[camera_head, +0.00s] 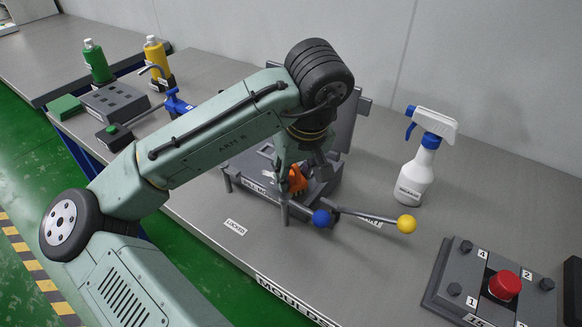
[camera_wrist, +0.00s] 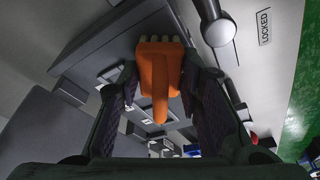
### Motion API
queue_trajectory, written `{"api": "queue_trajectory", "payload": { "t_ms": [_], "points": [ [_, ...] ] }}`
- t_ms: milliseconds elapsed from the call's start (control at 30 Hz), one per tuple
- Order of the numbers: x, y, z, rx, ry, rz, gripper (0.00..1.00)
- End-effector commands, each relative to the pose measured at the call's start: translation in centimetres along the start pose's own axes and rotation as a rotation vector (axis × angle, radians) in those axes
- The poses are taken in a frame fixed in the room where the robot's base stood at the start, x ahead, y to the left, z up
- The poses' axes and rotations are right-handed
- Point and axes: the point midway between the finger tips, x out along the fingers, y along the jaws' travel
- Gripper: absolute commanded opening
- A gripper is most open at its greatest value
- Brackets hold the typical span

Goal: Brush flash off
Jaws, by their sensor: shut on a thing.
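My gripper (camera_head: 293,172) is shut on a brush with an orange handle (camera_head: 298,180) and cream bristles. In the wrist view the brush (camera_wrist: 155,75) stands between the two dark fingers, bristles away from the palm. It is over the front part of a grey mould (camera_head: 252,186) on the bench, with a raised plate (camera_head: 349,121) behind it. I cannot tell whether the bristles touch the mould. A small pale patch shows on the mould, left of the gripper. Flash cannot be made out, and my arm hides much of the mould.
Levers with a blue knob (camera_head: 321,218) and a yellow knob (camera_head: 406,224) stick out at the mould's front. A white spray bottle (camera_head: 415,175) stands to the right. Bench front is mostly clear.

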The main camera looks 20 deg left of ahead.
Motion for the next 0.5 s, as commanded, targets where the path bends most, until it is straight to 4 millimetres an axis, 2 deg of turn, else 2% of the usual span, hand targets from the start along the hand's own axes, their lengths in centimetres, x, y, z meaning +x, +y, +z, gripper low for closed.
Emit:
{"api": "queue_trajectory", "payload": {
  "t_ms": [500],
  "points": [
    [0.7,-1.9,-3.0,-0.001,-0.001,0.0,0.0]
  ]
}}
